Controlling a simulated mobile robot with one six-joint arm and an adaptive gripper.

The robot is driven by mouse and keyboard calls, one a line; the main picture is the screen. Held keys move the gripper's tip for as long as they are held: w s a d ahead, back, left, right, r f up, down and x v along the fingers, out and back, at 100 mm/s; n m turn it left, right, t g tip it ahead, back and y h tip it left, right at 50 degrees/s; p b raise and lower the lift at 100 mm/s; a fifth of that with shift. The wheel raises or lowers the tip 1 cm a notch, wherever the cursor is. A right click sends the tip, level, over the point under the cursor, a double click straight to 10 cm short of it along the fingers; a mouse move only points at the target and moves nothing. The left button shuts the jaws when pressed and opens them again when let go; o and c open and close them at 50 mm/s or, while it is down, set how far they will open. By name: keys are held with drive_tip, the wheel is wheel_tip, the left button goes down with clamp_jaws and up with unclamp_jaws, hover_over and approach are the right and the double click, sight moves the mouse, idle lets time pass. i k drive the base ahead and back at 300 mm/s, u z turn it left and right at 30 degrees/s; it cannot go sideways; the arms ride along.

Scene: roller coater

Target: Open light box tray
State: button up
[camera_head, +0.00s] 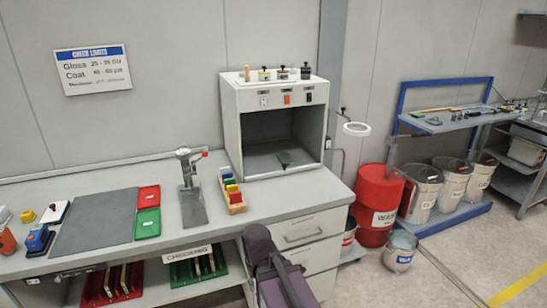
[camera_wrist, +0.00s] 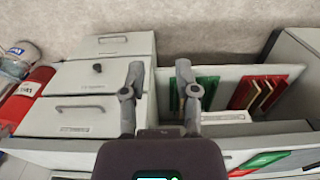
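The light box (camera_head: 231,123) is a pale cabinet on the right part of the bench, with an open dark front. My dark arm stands at the bench's front edge in the head view, fingertips not distinguishable.
Bench drawers (camera_head: 305,227) with handles sit below the light box; they also fill the left of the wrist view (camera_wrist: 90,88). A stand (camera_head: 192,190) and a rack of coloured blocks (camera_head: 234,196) stand left of the box. A red bin (camera_head: 376,205) stands right.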

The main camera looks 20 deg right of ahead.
sight(261, 161)
drive_tip(key=z, duration=0.35)
drive_tip(key=i, duration=1.15)
drive_tip(key=u, duration=0.25)
